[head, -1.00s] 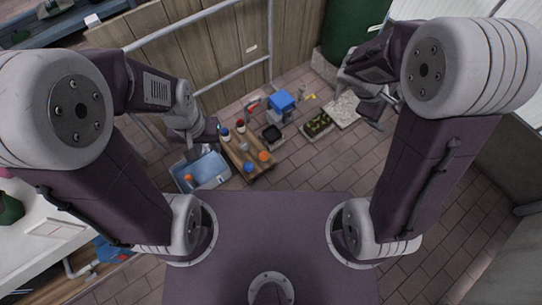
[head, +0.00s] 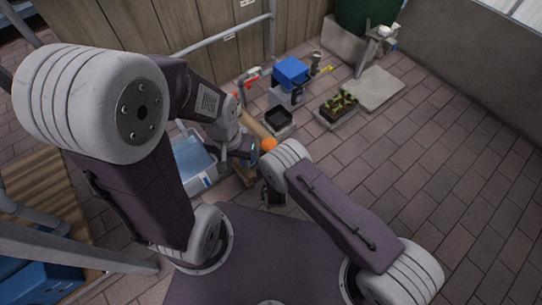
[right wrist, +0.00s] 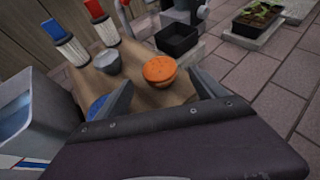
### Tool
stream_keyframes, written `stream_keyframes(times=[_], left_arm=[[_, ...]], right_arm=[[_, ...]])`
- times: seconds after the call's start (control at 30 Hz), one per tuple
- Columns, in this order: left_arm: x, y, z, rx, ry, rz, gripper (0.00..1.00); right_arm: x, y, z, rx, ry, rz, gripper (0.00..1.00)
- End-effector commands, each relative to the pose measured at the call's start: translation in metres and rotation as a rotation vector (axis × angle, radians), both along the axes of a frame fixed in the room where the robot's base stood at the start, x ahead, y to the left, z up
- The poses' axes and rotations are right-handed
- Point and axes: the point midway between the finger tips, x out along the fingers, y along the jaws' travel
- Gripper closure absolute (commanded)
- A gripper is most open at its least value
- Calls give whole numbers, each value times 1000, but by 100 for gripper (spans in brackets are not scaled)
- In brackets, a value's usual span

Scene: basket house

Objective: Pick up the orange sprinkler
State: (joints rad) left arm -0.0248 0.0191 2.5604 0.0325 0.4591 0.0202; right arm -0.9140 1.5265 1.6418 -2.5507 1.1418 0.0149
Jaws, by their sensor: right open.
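The orange sprinkler, a round orange thing with a paler underside, sits on a wooden board in the right wrist view (right wrist: 159,70). It also shows in the head view (head: 269,144), partly beside my right arm. My right gripper (right wrist: 160,84) is open, with one finger on each side of the sprinkler and nothing held. In the head view my right gripper is mostly hidden by its arm. My left gripper (head: 241,157) hangs near the blue bin, dark and small; its jaws are not clear.
On the board (right wrist: 134,91) stand a grey cup (right wrist: 108,62), a blue item (right wrist: 97,107) and red- and blue-topped items. A black tray (right wrist: 177,42), a planter (head: 339,105) and a blue-lidded box (head: 291,72) lie beyond. The bin (head: 190,160) is left. Floor at right is clear.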

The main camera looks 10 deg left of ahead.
Motion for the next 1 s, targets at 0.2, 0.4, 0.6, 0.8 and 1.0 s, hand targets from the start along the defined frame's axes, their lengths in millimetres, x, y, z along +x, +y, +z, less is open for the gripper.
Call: stream_keyframes(times=[0.2, 0.4, 0.6, 0.8, 1.0], left_arm=[[0, 0, -5, 0, -1, 0, 64], [0, 0, -37, 0, -1, 0, 64], [0, 0, -47, 0, -1, 0, 64], [0, 0, -87, 0, 0, 0, 64], [0, 0, -91, 0, -1, 0, 64]], right_arm=[[1, 4, -2, 3, -1, 5, 20], [27, 11, -20, 5, -3, 0, 20], [38, 15, -23, 4, -1, 2, 20], [68, 21, -38, 4, -3, 0, 20], [80, 26, -36, 3, -1, 2, 20]])
